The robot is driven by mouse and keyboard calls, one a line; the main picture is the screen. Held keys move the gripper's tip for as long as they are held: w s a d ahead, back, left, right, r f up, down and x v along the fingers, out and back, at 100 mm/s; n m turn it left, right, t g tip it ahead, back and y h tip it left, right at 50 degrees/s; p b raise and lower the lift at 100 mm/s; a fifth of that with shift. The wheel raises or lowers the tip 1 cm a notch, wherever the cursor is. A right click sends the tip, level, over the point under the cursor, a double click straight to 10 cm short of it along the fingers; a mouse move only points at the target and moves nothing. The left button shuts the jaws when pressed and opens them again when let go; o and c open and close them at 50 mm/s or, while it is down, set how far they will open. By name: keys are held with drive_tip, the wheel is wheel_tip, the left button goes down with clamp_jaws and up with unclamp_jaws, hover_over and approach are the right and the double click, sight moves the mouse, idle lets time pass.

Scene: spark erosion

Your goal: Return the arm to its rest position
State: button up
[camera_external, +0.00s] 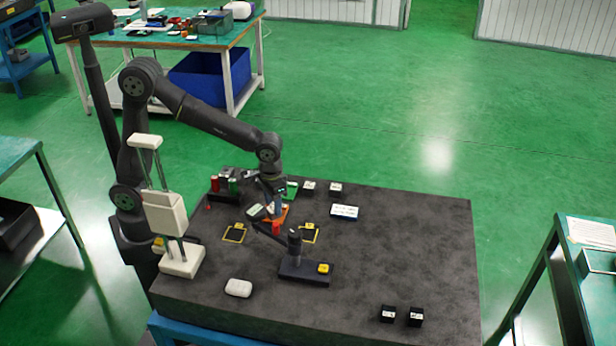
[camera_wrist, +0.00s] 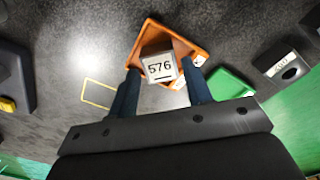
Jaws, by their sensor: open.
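My gripper (camera_external: 277,207) is at the end of my bent arm, low over the back middle of the dark table. In the wrist view my gripper (camera_wrist: 160,68) has its two dark blue fingers apart. A light block marked 576 (camera_wrist: 159,62) sits in an orange tray (camera_wrist: 150,30), between and just beyond the fingertips. I cannot tell whether the fingers touch it. In the external view my gripper partly hides the orange tray (camera_external: 285,213).
A white press-like device (camera_external: 164,213) stands left, near my arm. A dark stand with a yellow button (camera_external: 323,268) is in front of the gripper. A green tray (camera_wrist: 228,85) and dark blocks lie close by. A white rounded object (camera_external: 238,287) is front left. The table's right side is mostly clear.

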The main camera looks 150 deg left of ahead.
drive_tip(key=shift+f, duration=0.85)
wheel_tip(320, 180, up, 11)
wheel_tip(320, 180, down, 12)
drive_tip(key=shift+f, duration=0.1)
wheel_tip(320, 180, up, 11)
wheel_tip(320, 180, up, 7)
drive_tip(key=n, duration=0.4)
hover_over(307, 235)
wheel_tip(307, 235, down, 18)
drive_tip(key=shift+r, duration=0.15)
